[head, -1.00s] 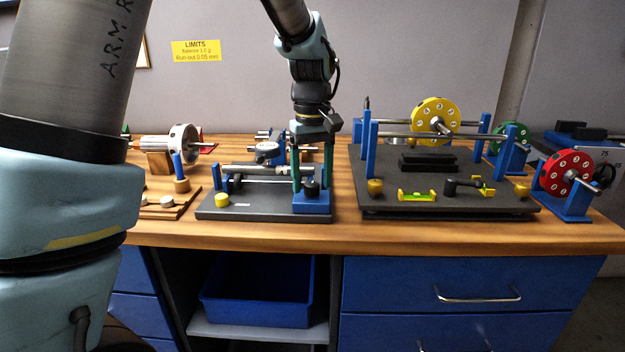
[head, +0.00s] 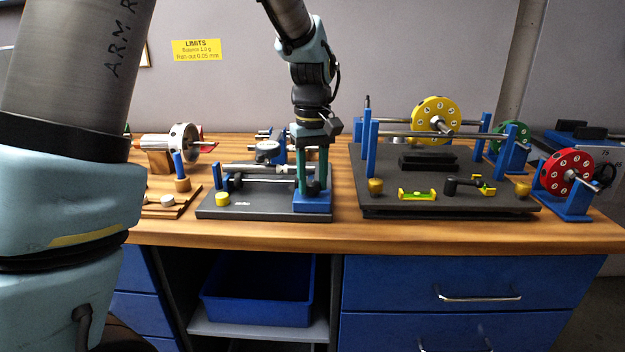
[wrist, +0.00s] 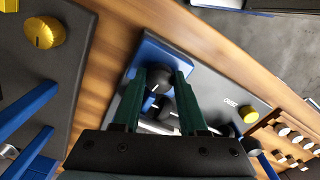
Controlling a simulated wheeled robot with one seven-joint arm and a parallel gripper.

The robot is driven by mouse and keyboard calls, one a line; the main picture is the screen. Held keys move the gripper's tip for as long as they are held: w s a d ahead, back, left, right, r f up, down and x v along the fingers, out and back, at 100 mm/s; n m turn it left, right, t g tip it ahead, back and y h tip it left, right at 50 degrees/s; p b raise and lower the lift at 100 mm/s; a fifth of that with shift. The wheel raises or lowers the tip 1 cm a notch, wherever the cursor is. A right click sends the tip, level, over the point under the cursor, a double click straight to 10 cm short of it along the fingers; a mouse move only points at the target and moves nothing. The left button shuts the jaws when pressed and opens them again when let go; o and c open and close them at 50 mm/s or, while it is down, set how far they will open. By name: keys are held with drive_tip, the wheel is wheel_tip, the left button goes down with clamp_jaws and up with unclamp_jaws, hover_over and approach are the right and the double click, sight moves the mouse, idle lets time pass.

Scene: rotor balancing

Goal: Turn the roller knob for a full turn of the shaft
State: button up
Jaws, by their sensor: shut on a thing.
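The black roller knob (head: 313,188) stands on a blue block (head: 312,203) at the right end of a dark run-out stand (head: 262,213). My gripper (head: 312,190) points straight down with its green fingers on either side of the knob. In the wrist view the knob (wrist: 158,80), with a white mark on top, sits between the fingertips (wrist: 162,78), and the gripper is shut on it. A metal shaft (head: 240,168) lies across the stand, partly hidden behind my fingers.
A yellow knob (head: 222,199) sits at the stand's front left. To the right is a large dark balancing stand (head: 440,205) with blue posts and a yellow disc (head: 436,120). A wooden rack (head: 165,206) is at left. A blue bin (head: 258,290) sits below the bench.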

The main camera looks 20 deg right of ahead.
sight(312, 183)
drive_tip(key=shift+m, duration=0.3)
clamp_jaws()
drive_tip(key=m+p, duration=0.2)
drive_tip(key=m, duration=0.1)
drive_tip(key=shift+a+r+m, duration=0.1)
drive_tip(key=shift+m, duration=0.2)
drive_tip(key=shift+m+p, duration=0.7)
drive_tip(key=shift+m, duration=1.6)
drive_tip(key=shift+w, duration=0.1)
drive_tip(key=o, duration=1.1)
unclamp_jaws()
wheel_tip(312, 183, up, 11)
drive_tip(key=shift+f+b, duration=0.2)
drive_tip(key=shift+b, duration=0.3)
